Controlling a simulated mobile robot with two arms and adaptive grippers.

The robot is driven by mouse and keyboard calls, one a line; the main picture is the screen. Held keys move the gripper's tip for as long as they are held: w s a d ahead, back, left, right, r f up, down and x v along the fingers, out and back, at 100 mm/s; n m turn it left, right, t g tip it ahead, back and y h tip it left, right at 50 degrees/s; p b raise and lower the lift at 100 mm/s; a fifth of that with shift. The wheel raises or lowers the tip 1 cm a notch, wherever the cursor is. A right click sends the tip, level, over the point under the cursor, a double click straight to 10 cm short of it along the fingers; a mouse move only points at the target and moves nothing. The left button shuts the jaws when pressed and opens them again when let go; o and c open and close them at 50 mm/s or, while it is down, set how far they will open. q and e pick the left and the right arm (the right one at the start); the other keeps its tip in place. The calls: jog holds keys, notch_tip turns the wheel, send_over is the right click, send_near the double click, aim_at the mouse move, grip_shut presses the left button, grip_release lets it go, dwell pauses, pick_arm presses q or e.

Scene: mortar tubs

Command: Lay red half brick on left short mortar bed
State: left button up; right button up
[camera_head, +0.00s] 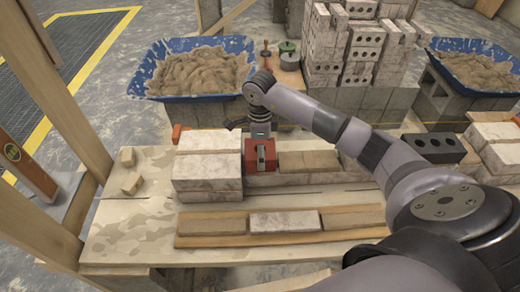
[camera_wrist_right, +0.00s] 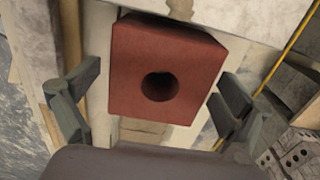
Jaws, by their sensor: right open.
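The red half brick (camera_head: 249,169) sits in the wall course, close against the right side of a pale brick stack. In the right wrist view the red half brick (camera_wrist_right: 185,60) is level with a round hole in its face. My right gripper (camera_head: 261,150) is over it; in the wrist view its fingers (camera_wrist_right: 158,88) stand open on both sides of the brick, with gaps. A tan mortar bed (camera_head: 310,160) lies on the course just right of the brick. Any mortar directly under the brick is mostly hidden. My left gripper is not in view.
The pale brick stack (camera_head: 208,165) is left of the red brick. A front plank holds mortar strips (camera_head: 215,225) and a pale brick (camera_head: 285,222). Blue tubs (camera_head: 165,93) and tall brick piles (camera_head: 350,45) stand behind. A dark holed brick (camera_head: 435,149) lies to the right.

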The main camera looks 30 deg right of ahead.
notch_tip(320, 180, up, 12)
jog(key=shift+b, duration=0.35)
jog(key=shift+r, duration=0.15)
dwell(0.4)
